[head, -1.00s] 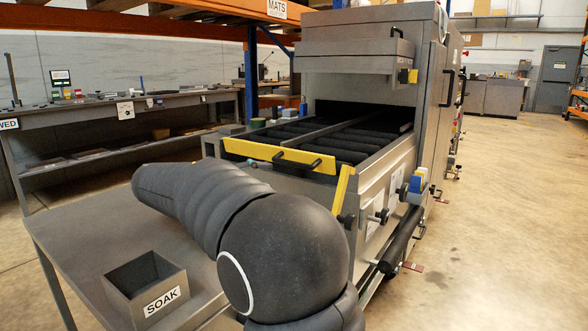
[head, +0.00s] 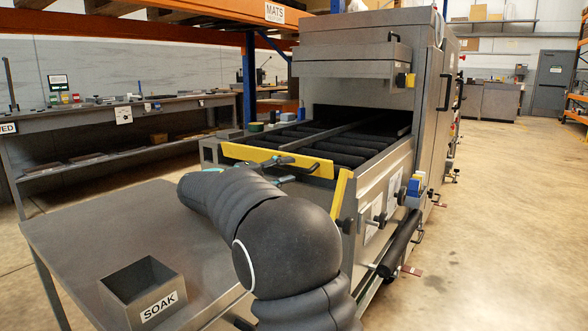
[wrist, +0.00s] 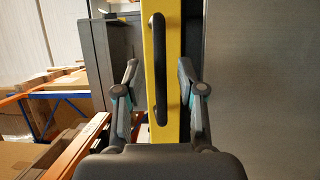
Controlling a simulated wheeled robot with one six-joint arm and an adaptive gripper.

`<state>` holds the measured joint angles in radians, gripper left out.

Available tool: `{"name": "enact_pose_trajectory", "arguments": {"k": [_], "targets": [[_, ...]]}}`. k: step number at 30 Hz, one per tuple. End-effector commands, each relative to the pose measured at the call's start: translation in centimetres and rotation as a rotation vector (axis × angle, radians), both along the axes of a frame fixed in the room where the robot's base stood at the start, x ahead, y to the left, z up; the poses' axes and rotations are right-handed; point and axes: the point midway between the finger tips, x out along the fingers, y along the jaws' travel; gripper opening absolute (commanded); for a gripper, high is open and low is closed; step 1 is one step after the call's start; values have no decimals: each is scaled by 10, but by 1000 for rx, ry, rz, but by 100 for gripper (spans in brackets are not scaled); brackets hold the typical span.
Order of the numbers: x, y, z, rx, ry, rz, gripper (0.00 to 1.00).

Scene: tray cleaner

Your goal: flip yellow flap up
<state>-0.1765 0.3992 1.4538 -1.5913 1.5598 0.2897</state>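The yellow flap (head: 245,155) is a long bar across the front end of the machine's roller bed, with black handles on it. In the wrist view the flap (wrist: 174,60) runs vertically, with one black handle (wrist: 159,70) on its face. My gripper (wrist: 158,72) is open, with one finger on each side of the flap and handle. I cannot tell whether the fingers touch it. In the head view my gripper (head: 284,171) is at the flap's near side, by a handle, partly hidden by my arm.
A second yellow bar (head: 340,194) slants along the right front corner. The machine (head: 375,190) has knobs on its side. A grey table (head: 90,225) with a SOAK bin (head: 112,290) stands in front. Open floor (head: 490,230) lies to the right.

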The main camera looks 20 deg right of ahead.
Motion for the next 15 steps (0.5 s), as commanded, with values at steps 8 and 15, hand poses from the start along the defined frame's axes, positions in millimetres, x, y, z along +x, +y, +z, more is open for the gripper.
{"name": "enact_pose_trajectory", "arguments": {"k": [8,15], "targets": [[5,-27,1,-1,0,-1,39],[6,-30,0,0,0,0,39]]}}
